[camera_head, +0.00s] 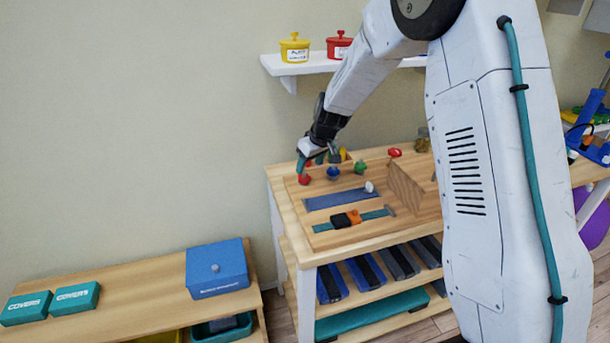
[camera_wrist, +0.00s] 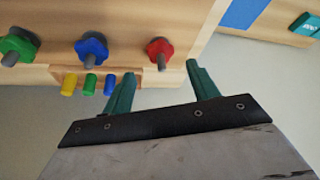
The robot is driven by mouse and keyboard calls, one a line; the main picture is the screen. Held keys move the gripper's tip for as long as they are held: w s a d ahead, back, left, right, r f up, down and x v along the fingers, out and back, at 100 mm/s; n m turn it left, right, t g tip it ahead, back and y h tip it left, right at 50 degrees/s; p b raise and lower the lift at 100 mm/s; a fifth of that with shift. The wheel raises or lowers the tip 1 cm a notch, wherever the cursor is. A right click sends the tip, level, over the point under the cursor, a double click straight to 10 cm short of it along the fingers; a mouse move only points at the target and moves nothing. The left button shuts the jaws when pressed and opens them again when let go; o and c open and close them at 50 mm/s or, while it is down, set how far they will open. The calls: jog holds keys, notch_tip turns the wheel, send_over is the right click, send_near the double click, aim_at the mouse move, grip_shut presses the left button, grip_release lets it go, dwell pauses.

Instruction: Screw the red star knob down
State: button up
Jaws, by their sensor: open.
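The red star knob (camera_wrist: 159,47) sits on a grey stem at the wooden board in the wrist view. In the head view it shows as a small red knob (camera_head: 304,180) at the board's left end. My gripper (camera_wrist: 162,70) is open and empty, its two teal fingers apart. In the wrist view the knob lies just beyond the fingertips, between them in the picture. In the head view my gripper (camera_head: 311,162) is just above and behind the knob. I cannot tell whether a finger touches it.
A blue star knob (camera_wrist: 91,46) and a green one (camera_wrist: 16,46) stand in the same row. Yellow, green and blue pegs (camera_wrist: 89,84) are close to one finger. A wooden wedge (camera_head: 405,188) and a strap with a buckle (camera_head: 347,219) lie farther along the bench.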

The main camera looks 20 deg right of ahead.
aim_at(304, 177)
jog(key=x, duration=0.6)
jog(key=c, duration=1)
